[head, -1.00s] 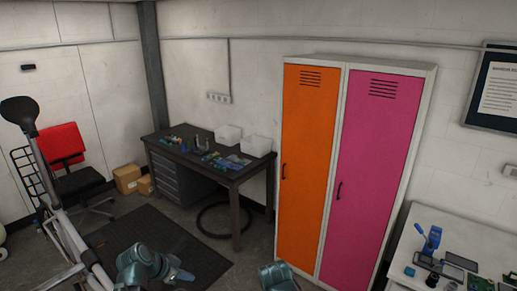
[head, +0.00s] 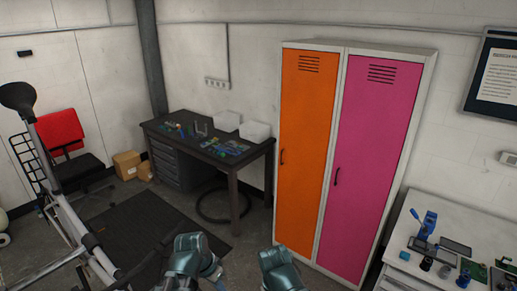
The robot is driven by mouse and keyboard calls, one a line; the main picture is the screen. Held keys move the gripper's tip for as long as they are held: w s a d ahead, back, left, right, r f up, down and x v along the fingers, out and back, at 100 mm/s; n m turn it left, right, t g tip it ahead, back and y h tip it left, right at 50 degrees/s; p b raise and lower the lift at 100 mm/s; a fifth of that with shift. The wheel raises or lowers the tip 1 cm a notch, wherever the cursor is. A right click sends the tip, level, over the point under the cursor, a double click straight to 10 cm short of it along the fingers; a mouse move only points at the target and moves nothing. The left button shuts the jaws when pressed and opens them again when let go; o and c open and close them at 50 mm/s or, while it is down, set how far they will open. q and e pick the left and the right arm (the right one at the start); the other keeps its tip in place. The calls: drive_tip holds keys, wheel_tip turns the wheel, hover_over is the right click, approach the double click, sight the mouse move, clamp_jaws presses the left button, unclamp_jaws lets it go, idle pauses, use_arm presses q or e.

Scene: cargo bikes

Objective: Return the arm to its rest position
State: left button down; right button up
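My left arm (head: 187,258) shows at the bottom edge, left of centre, as a teal and dark link folded low. My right arm (head: 280,268) shows beside it at the bottom edge, just to the right. Only upper links of both arms are in the head view. The fingers of both grippers are out of view, below the frame or hidden. Neither arm visibly touches anything around it.
An orange locker door (head: 303,150) and a pink locker door (head: 371,160) are shut ahead. A dark workbench (head: 176,121) with tools stands left of them. A white bench (head: 460,225) is at right. A bike frame (head: 62,205) stands at left. A mat (head: 140,235) lies on the floor.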

use_arm(q)
drive_tip(key=s+d+n+g+y, duration=0.2)
drive_tip(key=s+d+n+y, duration=0.15)
drive_tip(key=s+d, duration=0.35)
wheel_tip(320, 180, down, 25)
drive_tip(key=a+m+b, duration=0.1)
drive_tip(key=b, duration=2.3)
drive_tip(key=shift+s+a+b, duration=0.3)
